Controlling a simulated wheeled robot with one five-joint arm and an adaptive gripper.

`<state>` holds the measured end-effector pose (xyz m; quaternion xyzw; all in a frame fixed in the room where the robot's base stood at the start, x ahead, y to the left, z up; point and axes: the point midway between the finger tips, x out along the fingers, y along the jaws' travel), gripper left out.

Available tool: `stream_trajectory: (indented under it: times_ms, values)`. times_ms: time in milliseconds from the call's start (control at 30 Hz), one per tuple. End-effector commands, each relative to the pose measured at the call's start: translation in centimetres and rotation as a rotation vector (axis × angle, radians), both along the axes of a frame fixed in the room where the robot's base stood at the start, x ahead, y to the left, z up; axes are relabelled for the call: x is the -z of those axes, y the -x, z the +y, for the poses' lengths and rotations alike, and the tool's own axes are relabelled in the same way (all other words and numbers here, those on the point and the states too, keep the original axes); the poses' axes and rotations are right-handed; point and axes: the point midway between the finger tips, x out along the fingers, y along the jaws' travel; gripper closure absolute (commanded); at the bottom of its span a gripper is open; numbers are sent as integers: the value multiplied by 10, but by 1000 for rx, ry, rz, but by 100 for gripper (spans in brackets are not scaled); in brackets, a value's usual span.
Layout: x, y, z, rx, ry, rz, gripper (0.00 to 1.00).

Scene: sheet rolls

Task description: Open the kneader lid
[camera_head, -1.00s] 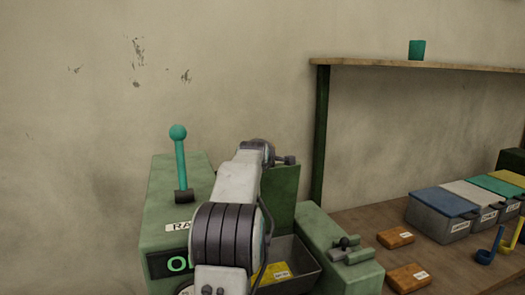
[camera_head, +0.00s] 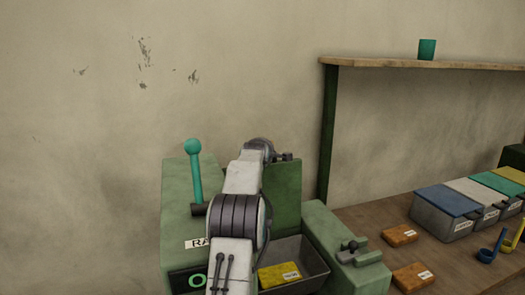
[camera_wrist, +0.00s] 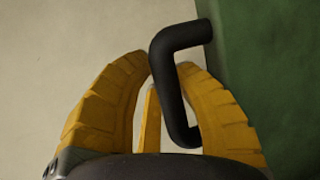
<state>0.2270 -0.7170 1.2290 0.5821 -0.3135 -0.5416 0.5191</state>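The green kneader (camera_head: 180,215) stands against the wall, with a teal-knobbed lever (camera_head: 194,170) upright on its left housing. Its green lid (camera_head: 287,195) stands raised behind the grey trough (camera_head: 318,268), which is uncovered and holds a yellow block (camera_head: 281,274). My gripper (camera_wrist: 163,66) is at the lid, mostly hidden behind my arm in the head view. In the wrist view its yellow fingers are spread apart. The green lid panel (camera_wrist: 265,80) fills the right side there. I cannot tell whether the fingers touch the handle.
A wooden table (camera_head: 370,222) to the right holds orange blocks (camera_head: 399,235), lidded bins (camera_head: 446,213) and small scoops (camera_head: 490,254). The wall space left of the kneader is clear.

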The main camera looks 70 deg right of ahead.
Motion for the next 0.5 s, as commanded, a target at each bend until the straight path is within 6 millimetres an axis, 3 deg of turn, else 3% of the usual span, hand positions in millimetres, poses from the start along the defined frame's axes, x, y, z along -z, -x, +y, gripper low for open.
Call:
stream_trajectory:
  times_ms: [367, 500]
  values:
    - [3, 2, 0, 2, -7, 2, 49]
    - [6, 2, 0, 3, -13, 4, 48]
